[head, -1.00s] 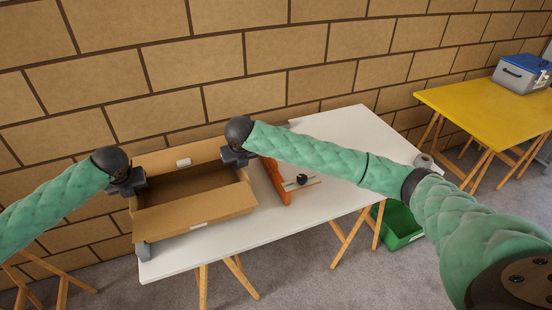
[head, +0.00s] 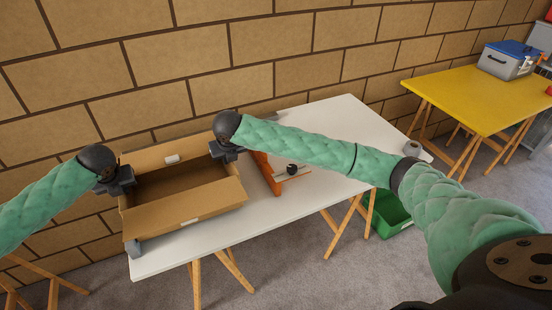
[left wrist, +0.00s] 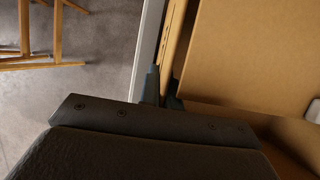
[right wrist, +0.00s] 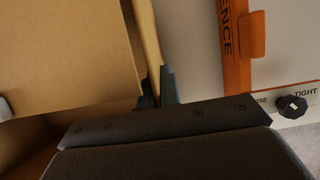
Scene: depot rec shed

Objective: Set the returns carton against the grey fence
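The returns carton (head: 192,208) is an open, empty-looking brown cardboard box with raised flaps, at the left end of the white table. My left gripper (head: 118,190) is shut on its left wall, which also shows in the left wrist view (left wrist: 175,45). My right gripper (head: 229,156) is shut on its right wall, seen between the fingers in the right wrist view (right wrist: 145,40). A small grey piece (head: 133,249) shows at the carton's front left corner; I cannot tell whether it is the grey fence. I cannot tell whether the carton's base touches the table.
An orange rail (head: 267,174) lettered "FENCE" stands right of the carton, with a gap. Beside it is a black knob (head: 292,169). The white table (head: 345,125) is clear farther right, except for a roll (head: 412,149). A green bin (head: 390,213) stands below. A brick wall is behind.

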